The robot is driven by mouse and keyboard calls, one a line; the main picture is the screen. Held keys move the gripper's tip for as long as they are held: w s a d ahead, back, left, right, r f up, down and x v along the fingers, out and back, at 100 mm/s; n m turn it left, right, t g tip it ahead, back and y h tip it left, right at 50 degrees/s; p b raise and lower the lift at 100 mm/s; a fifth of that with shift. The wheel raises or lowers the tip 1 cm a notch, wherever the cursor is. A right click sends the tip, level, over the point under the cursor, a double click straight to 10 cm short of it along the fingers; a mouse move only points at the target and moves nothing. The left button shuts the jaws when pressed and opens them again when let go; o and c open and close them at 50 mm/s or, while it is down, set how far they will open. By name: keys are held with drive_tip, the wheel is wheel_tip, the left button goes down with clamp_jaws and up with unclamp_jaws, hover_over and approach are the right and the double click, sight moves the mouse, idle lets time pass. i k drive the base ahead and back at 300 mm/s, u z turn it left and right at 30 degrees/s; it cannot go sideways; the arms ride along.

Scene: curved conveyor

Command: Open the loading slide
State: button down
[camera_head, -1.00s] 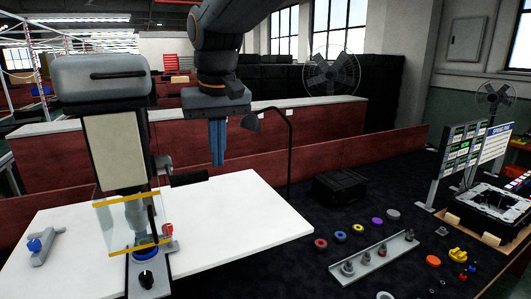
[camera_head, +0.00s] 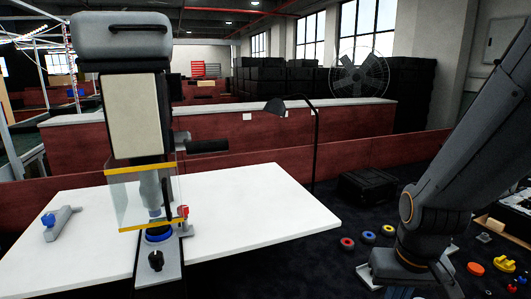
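The press machine (camera_head: 133,115) stands at the left on a white table (camera_head: 250,205), with a grey head and a beige front panel. A clear guard (camera_head: 130,205) with yellow edges hangs in front of its ram. Under the guard, a blue round part (camera_head: 158,234) sits at the base. In front of it is the grey loading slide (camera_head: 172,262) with a black knob (camera_head: 156,261). I cannot tell how far the slide is out. My arm reaches down at the right, well apart from the press; my gripper's fingers do not show.
A blue-knobbed grey device (camera_head: 60,222) lies left on the table. A black lamp (camera_head: 316,140) stands behind the table's right side. Red and blue rings (camera_head: 347,243) and a black box (camera_head: 367,185) are on the dark surface at right. The white table's right part is clear.

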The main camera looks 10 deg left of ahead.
sight(158, 263)
drive_tip(key=u, duration=1.35)
